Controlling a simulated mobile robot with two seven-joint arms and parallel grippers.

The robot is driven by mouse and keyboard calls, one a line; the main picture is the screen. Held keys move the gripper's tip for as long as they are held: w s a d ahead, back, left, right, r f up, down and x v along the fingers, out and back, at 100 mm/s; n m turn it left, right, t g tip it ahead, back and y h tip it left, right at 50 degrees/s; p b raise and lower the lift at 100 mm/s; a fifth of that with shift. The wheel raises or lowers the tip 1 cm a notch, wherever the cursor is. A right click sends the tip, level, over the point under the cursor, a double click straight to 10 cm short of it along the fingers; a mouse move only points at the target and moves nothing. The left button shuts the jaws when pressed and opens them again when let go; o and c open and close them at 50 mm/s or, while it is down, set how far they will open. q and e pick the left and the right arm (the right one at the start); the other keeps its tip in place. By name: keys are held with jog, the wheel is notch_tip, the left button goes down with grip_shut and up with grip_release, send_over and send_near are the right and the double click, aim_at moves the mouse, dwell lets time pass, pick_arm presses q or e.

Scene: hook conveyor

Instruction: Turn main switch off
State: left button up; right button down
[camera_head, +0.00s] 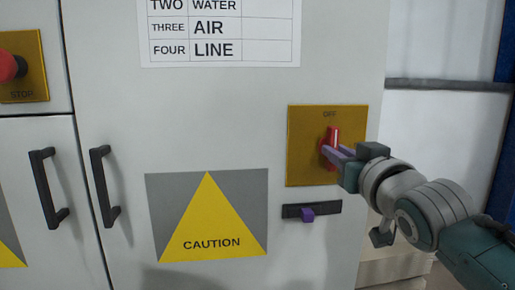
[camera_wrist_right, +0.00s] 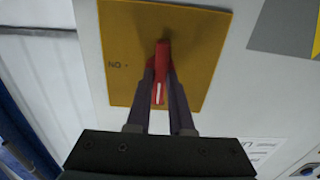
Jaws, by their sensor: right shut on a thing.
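The main switch has a red handle (camera_head: 334,134) on a yellow plate (camera_head: 303,165) on the grey cabinet. The word OFF stands at the top of the plate, and the handle stands about upright below it. My right gripper (camera_head: 335,152) comes in from the right with its fingers around the handle, hiding part of it. In the right wrist view, the gripper (camera_wrist_right: 161,88) is shut on the red handle (camera_wrist_right: 162,60), with a finger on each side. The plate (camera_wrist_right: 195,40) there shows an upside-down ON at its left side. My left gripper is not in view.
Below the plate is a black strip with a purple knob (camera_head: 307,214). A caution sign (camera_head: 207,215) is lower left of the plate. Black door handles (camera_head: 104,187) stick out further left. A red stop button (camera_head: 10,67) is at the far left.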

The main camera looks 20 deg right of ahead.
jog(key=shift+f, duration=0.1)
jog(key=c, duration=0.8)
grip_release()
jog(key=v, duration=1)
jog(key=shift+a, duration=0.1)
jog(key=s+a+f+n+g+y+p, duration=0.1)
jog(key=s+a+f+n+g, duration=0.1)
jog(key=s+a+f+g, duration=0.45)
jog(key=s+a+f+n+g+y+p, duration=0.1)
jog(key=s+f+g+y, duration=0.15)
jog(key=s, duration=0.65)
jog(key=s+a+f+n+g+y+p, duration=0.1)
jog(key=s+a+f+n+g+p, duration=0.15)
jog(key=s+a+g, duration=0.4)
jog(key=d+r+t+p, duration=0.1)
jog(key=d+r+p, duration=0.2)
jog(key=r+p, duration=3.3)
jog(key=shift+s+r+m+p, duration=0.2)
jog(key=shift+r+m+p, duration=0.15)
jog(key=shift+r+m, duration=0.1)
